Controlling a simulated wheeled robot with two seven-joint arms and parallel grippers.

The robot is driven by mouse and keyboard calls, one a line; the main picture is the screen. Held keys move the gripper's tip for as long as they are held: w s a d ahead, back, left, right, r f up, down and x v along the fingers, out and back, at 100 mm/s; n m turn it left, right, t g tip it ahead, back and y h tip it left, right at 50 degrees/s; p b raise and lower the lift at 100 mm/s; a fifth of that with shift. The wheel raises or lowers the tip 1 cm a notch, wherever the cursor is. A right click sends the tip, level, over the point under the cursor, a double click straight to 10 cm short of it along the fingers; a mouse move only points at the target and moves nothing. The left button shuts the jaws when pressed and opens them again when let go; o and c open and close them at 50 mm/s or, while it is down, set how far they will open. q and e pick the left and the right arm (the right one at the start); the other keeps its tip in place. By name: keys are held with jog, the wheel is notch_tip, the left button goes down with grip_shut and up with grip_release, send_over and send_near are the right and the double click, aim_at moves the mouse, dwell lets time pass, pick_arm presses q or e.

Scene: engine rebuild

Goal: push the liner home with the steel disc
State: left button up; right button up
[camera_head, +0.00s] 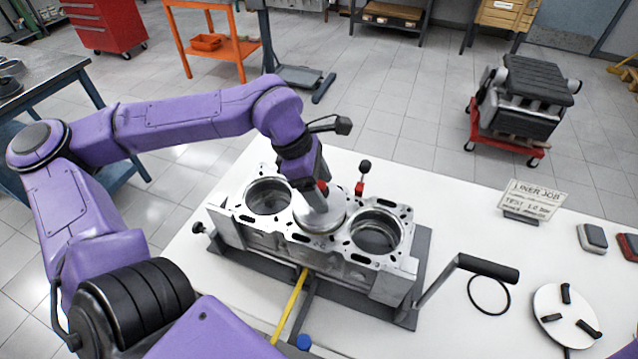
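The engine block (345,268) is clamped on the white bench, with three bores in a row. The left bore (268,198) and the right bore (375,233) are open at the top. The steel disc (335,222) lies flat over the middle bore, and my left gripper (314,207) points down onto it from above. The fingertips are at the disc's top; whether they grip a part of it or only press on it, I cannot tell. The liner is not distinguishable under the disc. My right gripper is out of view.
A black-handled lever (487,267) stands at the block's right end, with a black ring (489,296) beside it. A white round plate with black lugs (553,305) lies farther right. A "LINER JOB" sign (532,200) stands behind. A red-and-black knob (361,187) rises behind the block.

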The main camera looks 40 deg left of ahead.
pick_arm(q)
jog(key=b+v, duration=0.1)
jog(key=v, duration=0.9)
jog(key=shift+r+b, duration=0.25)
jog(key=shift+b, duration=0.05)
jog(key=shift+a, duration=0.1)
